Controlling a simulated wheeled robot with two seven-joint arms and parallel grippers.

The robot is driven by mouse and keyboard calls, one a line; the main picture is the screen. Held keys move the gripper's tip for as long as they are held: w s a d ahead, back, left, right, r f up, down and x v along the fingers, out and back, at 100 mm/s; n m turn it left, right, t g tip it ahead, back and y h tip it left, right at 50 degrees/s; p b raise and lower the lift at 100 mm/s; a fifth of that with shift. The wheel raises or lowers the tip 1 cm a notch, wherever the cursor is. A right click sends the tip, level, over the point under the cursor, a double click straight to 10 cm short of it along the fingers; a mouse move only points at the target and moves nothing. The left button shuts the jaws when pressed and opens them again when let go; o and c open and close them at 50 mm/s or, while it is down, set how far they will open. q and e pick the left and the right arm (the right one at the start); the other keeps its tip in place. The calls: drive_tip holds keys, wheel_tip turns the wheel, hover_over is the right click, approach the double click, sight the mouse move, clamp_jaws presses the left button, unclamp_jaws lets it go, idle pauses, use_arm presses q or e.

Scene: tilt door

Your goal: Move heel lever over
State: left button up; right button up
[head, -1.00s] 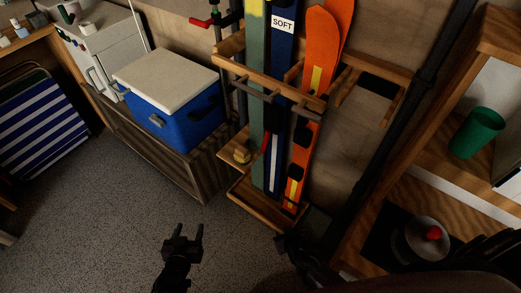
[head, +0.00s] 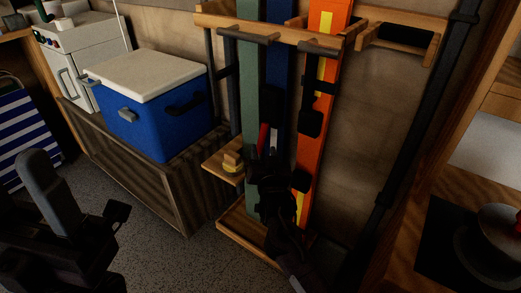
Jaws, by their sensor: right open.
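A narrow red lever (head: 263,137) shows low on the dark blue ski (head: 279,92) in the rack. My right gripper (head: 271,162) is open, just below and in front of the lever. It hides much of the binding there, so I cannot tell whether it touches the lever. My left gripper (head: 82,200) is large in the left foreground, its fingers apart with nothing seen between them, away from the skis.
A green ski (head: 250,100) and an orange ski (head: 310,150) flank the blue one. The wooden rack (head: 210,20) has pegs above. A small shelf (head: 217,163) sits at left. A blue cooler (head: 160,125) stands on a wooden chest (head: 150,190).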

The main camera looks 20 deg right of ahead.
sight(261, 137)
drive_tip(key=w+b, duration=0.1)
drive_tip(key=w, duration=0.1)
drive_tip(key=w+d, duration=0.1)
drive_tip(key=w, duration=0.2)
drive_tip(key=w+b, duration=0.1)
drive_tip(key=w, duration=0.1)
drive_tip(key=shift+w+d+b, duration=0.15)
drive_tip(key=shift+w+b, duration=0.15)
drive_tip(key=shift+w, duration=0.05)
clamp_jaws()
